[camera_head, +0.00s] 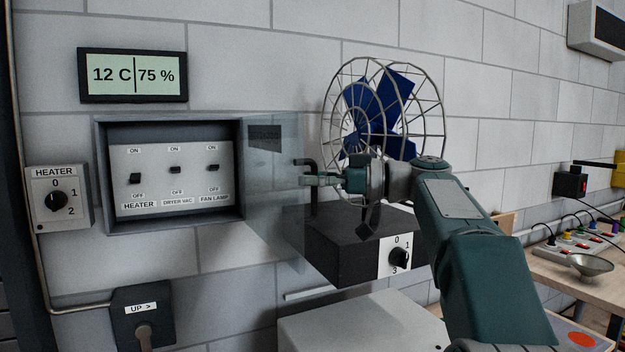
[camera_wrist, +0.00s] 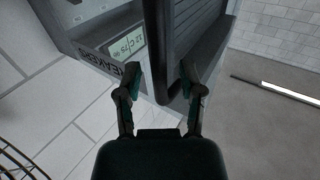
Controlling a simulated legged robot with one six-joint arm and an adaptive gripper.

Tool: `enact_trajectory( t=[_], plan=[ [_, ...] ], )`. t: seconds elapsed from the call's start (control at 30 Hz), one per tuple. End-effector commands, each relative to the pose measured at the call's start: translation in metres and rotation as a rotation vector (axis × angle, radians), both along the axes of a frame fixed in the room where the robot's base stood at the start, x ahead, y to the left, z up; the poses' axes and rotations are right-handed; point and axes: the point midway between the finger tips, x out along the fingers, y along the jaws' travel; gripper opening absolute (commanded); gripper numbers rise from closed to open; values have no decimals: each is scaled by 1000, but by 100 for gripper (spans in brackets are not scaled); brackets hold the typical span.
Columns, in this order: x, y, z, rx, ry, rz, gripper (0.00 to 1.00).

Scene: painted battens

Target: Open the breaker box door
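The grey breaker box (camera_head: 101,205) is on the wall at left in the head view. Its see-through door (camera_head: 268,185) stands swung out to the right, and the switches inside are uncovered. A dark handle (camera_head: 305,162) is at the door's outer edge. My gripper (camera_head: 306,181) is at this handle. In the wrist view, the dark handle (camera_wrist: 156,45) reaches down between the two fingertips of my gripper (camera_wrist: 160,78). The fingers are apart, one on each side of the handle, with gaps visible. Whether either finger touches it is unclear.
A fan (camera_head: 370,110) in a wire cage stands on a dark box (camera_head: 345,245) right behind my gripper. A heater dial (camera_head: 57,200) is left of the breaker box. A display (camera_head: 133,75) hangs above it. A workbench (camera_head: 565,275) is at right.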

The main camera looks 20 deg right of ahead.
Motion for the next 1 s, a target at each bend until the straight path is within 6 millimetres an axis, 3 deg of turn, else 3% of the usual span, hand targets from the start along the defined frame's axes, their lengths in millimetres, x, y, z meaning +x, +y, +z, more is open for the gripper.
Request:
enact_trajectory(
  t=[0.37,0.8,1.0],
  plan=[
    [-5,-10,0,-1,0,-3,51],
    [-44,-87,-2,0,1,-3,51],
    [-53,-104,-2,0,1,-1,51]
  ],
)
